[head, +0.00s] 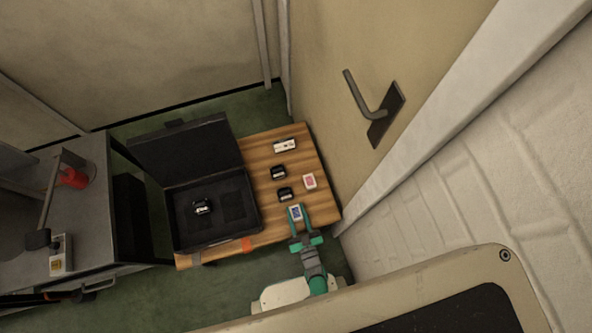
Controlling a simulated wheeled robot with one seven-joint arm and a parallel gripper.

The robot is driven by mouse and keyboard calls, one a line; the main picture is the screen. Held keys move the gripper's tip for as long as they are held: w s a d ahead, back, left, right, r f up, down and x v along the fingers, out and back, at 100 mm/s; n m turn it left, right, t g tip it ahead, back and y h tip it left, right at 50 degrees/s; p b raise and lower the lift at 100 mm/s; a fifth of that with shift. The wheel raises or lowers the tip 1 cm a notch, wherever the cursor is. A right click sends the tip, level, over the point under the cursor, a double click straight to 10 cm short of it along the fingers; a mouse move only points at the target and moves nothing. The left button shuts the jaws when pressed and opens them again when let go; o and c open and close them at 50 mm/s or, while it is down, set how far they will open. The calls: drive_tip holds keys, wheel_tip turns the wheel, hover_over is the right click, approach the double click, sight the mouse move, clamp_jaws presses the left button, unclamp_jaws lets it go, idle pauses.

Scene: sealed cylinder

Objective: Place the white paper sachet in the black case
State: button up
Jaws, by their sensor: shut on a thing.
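My gripper (296,222) is at the front right of the wooden table, shut on a small white packet with a blue face (296,212). Another white packet with a pink-red face (309,181) lies just beyond it. A longer white piece with dark marks (285,145) lies near the table's far edge. The print is too small to tell which one is the paper sachet. The black case (222,240) stands open to the left of my gripper, its lid (185,150) raised at the back. A small black-and-white item (202,207) sits in the case's left part; the right part looks empty.
A grey cabinet (60,210) with a red object (73,178) stands at left. A door with a handle (372,105) and a wall close off the right.

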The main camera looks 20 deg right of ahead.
drive_tip(key=shift+f, duration=0.1)
drive_tip(key=o, duration=1)
drive_tip(key=s, duration=1.2)
drive_tip(key=shift+d, duration=0.25)
